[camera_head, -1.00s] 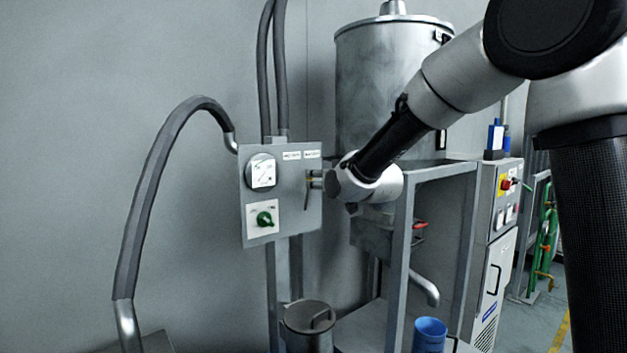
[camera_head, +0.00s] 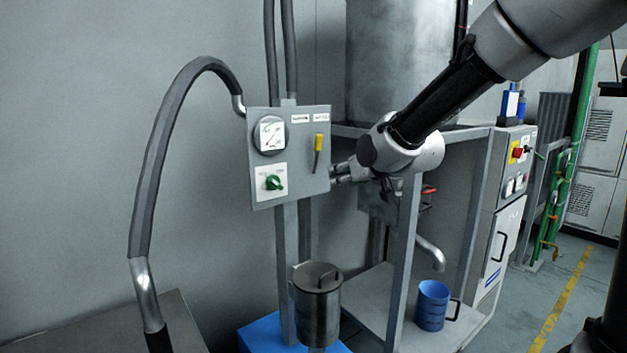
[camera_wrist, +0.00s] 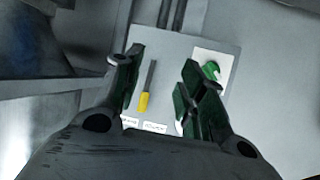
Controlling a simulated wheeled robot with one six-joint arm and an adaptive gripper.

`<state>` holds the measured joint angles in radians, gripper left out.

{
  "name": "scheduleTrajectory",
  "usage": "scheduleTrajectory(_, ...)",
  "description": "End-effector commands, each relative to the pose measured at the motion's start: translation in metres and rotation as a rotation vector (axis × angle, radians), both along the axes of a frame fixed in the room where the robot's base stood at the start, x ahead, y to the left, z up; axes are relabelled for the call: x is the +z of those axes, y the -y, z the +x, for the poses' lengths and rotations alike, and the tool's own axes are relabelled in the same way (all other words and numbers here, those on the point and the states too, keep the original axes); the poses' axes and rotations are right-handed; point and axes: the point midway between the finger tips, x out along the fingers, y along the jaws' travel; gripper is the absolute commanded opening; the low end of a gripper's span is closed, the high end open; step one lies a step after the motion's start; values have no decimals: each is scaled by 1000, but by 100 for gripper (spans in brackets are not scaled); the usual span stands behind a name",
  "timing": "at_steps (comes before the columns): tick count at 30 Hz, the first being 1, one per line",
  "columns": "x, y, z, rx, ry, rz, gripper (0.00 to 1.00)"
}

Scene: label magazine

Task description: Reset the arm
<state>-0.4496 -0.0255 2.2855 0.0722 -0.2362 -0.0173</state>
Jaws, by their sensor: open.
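My gripper (camera_head: 342,172) is just right of the grey control panel (camera_head: 240,150) in the head view, apart from the yellow-ended lever. In the wrist view my gripper (camera_wrist: 160,85) is open and empty, its two dark fingers spread over the panel (camera_wrist: 185,50). The lever, with its yellow part (camera_head: 319,143) and dark rod, shows on the panel's right side. In the wrist view the yellow part (camera_wrist: 143,102) lies between the fingers, in the background. A green knob (camera_head: 274,182) sits low on the panel; it also shows in the wrist view (camera_wrist: 210,70).
A steel frame (camera_head: 405,240) with a large metal drum (camera_head: 395,70) stands right of the panel. A lidded metal pot (camera_head: 318,305) is below it, and a blue mug (camera_head: 432,305) is on the shelf. A grey hose (camera_head: 160,150) arcs at left. Floor shows at right.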

Motion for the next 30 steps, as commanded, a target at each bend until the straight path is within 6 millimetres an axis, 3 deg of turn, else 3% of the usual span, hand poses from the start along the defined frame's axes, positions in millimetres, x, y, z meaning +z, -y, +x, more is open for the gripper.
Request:
scheduleTrajectory(1,-26,7,-20,8,-112,-51,40)
scheduleTrajectory(3,-53,32,-59,5,-282,-127,40)
scheduleTrajectory(6,-71,84,-125,-31,-499,-213,40)
scheduleTrajectory(12,-69,183,-260,-163,-797,-285,40)
scheduleTrajectory(15,-62,213,-306,-239,-836,-269,40)
scheduleTrajectory(22,-39,241,-331,-362,-728,-195,40)
scheduleTrajectory(30,-38,244,-331,-380,-724,-186,40)
